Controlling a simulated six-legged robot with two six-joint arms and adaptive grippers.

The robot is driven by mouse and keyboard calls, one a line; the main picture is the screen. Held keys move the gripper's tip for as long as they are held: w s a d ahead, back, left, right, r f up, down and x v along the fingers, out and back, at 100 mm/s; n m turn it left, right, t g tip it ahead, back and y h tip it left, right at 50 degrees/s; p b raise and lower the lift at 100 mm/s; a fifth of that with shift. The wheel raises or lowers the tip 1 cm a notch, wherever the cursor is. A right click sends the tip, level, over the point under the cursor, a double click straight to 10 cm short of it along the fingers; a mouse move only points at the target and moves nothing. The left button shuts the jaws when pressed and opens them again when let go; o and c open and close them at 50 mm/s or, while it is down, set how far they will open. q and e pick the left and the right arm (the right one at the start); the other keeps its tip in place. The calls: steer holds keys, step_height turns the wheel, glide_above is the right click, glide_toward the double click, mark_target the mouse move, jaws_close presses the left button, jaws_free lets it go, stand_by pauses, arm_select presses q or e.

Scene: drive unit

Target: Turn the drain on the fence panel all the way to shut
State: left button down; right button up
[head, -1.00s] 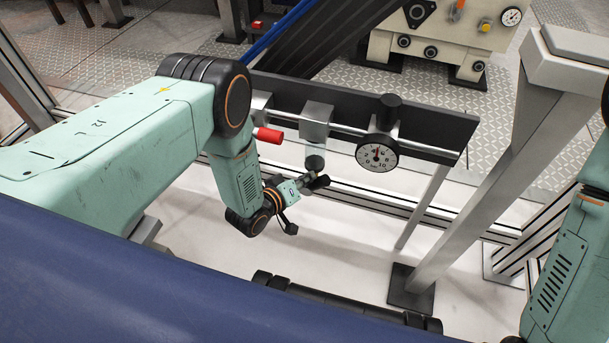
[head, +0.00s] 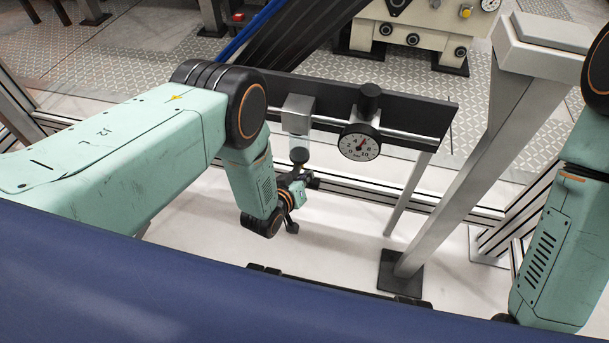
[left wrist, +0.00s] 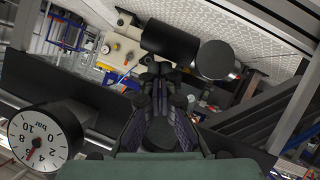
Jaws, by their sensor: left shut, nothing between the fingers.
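The drain (head: 299,156) is a small dark round knob under the clear bowl of a grey filter block (head: 298,107) on the black fence panel (head: 412,112). How far it is turned cannot be read. My left gripper (head: 311,183) is just below and a little right of the drain, partly hidden by its own wrist. Its shut, empty fingers also show in the left wrist view (left wrist: 162,85). A black cylinder with a round knob (left wrist: 215,60) is beyond the fingertips there; whether this is the drain is unclear. My right gripper is out of view.
A round pressure gauge (head: 360,142) with a black knob above it is right of the filter; it also shows large at the left in the left wrist view (left wrist: 45,138). A grey post (head: 455,165) stands to the right. The pale floor below the panel is mostly clear.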

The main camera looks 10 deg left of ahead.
arm_select(q)
steer(key=shift+d+f, duration=0.1)
stand_by(0.7)
steer(key=r+p, duration=0.1)
steer(key=r, duration=0.1)
steer(key=w+r+p, duration=0.1)
steer(key=r, duration=0.1)
steer(key=shift+w+r+p, duration=0.1)
steer(key=shift+r+p, duration=0.1)
steer(key=shift+p, duration=0.2)
steer(key=d+p+v, duration=0.2)
steer(key=p+v, duration=0.2)
steer(key=v, duration=0.5)
steer(key=shift+s+a+r, duration=0.2)
steer(key=shift+s+a, duration=0.05)
steer(key=shift+s, duration=0.3)
